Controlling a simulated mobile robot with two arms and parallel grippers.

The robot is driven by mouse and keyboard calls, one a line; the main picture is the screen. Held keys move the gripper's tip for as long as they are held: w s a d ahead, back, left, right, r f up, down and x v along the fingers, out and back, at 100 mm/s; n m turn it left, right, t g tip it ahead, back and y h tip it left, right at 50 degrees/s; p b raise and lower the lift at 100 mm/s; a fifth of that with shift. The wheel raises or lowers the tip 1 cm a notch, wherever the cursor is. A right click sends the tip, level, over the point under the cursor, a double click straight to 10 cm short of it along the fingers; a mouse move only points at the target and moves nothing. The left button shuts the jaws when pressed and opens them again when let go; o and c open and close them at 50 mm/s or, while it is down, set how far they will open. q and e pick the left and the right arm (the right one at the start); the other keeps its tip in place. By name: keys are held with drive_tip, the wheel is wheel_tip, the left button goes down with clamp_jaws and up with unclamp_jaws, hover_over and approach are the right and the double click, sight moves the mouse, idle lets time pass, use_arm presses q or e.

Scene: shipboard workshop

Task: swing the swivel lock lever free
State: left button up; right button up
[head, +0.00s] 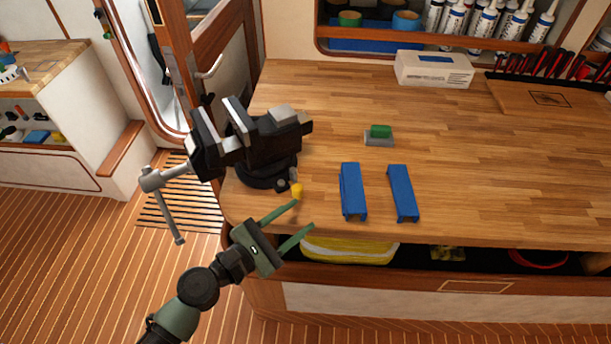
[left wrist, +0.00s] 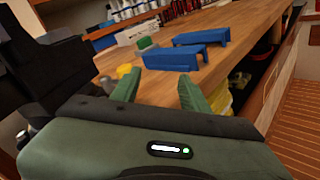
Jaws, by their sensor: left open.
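A dark bench vise (head: 262,140) stands on the left corner of the wooden workbench, with its round swivel base under it. The swivel lock lever (head: 296,189), with a yellow end, sticks out at the base's front right. My left gripper (head: 305,214) is open and empty, just in front of and below the lever, apart from it in the head view. In the left wrist view the fingers (left wrist: 158,88) point toward the bench, and the yellow lever end (left wrist: 124,71) shows just beyond the left finger. The dark vise body (left wrist: 45,70) fills the left side there. My right gripper is not in view.
Two blue channel-shaped pieces (head: 353,192) lie right of the vise. A green-topped grey block (head: 380,135) and a white box (head: 434,69) are farther back. The vise's grey handle (head: 165,205) hangs past the bench's left edge. The bench's right side is mostly clear.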

sight(301, 184)
use_arm(q)
drive_tip(key=w+a+n, duration=0.1)
drive_tip(key=n, duration=0.1)
drive_tip(key=w+r+n+t+y, duration=0.1)
drive_tip(key=n, duration=0.1)
drive_tip(key=w+a+n+t, duration=0.1)
drive_tip(key=n, duration=0.2)
drive_tip(key=shift+a+r+y, duration=0.3)
drive_tip(key=shift+a, duration=0.05)
drive_tip(key=shift+w+d+r+p, duration=0.1)
drive_tip(key=shift+w+p, duration=0.2)
drive_tip(key=shift+w, duration=0.05)
drive_tip(key=p+x, duration=0.1)
drive_tip(key=x, duration=0.6)
drive_tip(key=shift+p, duration=0.3)
clamp_jaws()
